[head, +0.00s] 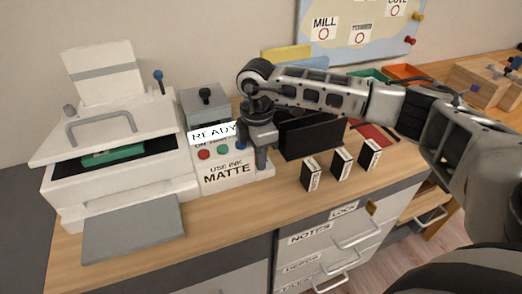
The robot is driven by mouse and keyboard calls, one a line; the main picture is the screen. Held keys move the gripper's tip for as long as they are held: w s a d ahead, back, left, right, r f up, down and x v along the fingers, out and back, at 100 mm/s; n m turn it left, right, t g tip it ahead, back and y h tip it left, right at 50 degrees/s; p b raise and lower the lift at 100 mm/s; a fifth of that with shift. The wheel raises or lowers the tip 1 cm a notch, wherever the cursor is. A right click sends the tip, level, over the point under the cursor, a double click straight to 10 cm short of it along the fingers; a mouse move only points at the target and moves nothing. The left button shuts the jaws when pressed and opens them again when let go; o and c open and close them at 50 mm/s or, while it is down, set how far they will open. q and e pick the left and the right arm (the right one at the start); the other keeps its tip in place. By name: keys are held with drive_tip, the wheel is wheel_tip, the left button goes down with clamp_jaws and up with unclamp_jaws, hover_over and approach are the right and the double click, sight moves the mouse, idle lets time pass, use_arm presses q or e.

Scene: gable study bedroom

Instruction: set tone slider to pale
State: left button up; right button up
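A white printer (110,165) stands on the wooden desk at the left. Joined to its right is a control panel (208,178) with a "READY" display (211,133), a red button (204,155), a green button (223,149), a blue button (241,145) and the words "USE INK MATTE". My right gripper (262,160) points down at the panel's right end, just right of the blue button; contact and finger gap are unclear. I see no part clearly marked as the tone slider or "pale"; the gripper and wrist hide part of the panel. My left gripper is out of view.
A grey box with a black knob (205,95) stands behind the panel. A black box (312,137) and several small black-and-white boxes (312,174) stand to the right. Drawers labelled "NOTES" (310,238) are below the desk. A map board (358,32) hangs behind.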

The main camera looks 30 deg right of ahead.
drive_tip(key=shift+o, duration=0.9)
drive_tip(key=shift+s, duration=0.1)
drive_tip(key=shift+r, duration=0.1)
drive_tip(key=shift+r, duration=0.25)
wheel_tip(320, 180, up, 15)
drive_tip(key=shift+r, duration=0.2)
drive_tip(key=shift+f, duration=0.1)
